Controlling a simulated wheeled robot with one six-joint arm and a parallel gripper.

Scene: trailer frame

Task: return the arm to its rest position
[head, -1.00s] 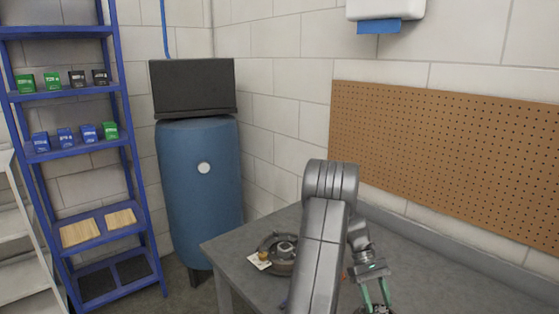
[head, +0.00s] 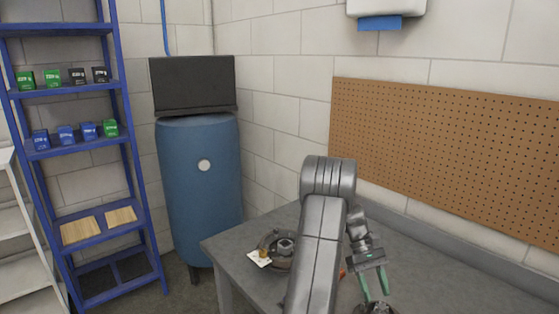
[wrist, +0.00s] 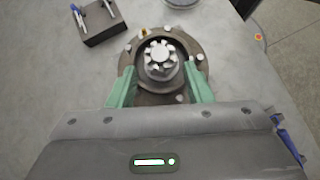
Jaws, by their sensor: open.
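My gripper (head: 377,295) is at the right of my arm, above the grey workbench (head: 440,285), with its two green fingers pointing down. In the wrist view my gripper (wrist: 159,72) is open, with one finger on each side of a round dark metal part (wrist: 187,45) with a silver toothed centre. Nothing is clamped between the fingers. In the head view this round part (head: 375,309) shows only at the bottom edge, below the fingertips. My arm hides part of the bench.
A dark round hub (head: 276,243) with a pale tag (head: 258,258) lies on the bench left of my arm. A dark block (wrist: 104,24) holds small tools. A pegboard (head: 450,150) is on the wall. A blue tank (head: 198,180) and blue shelf (head: 80,146) stand left.

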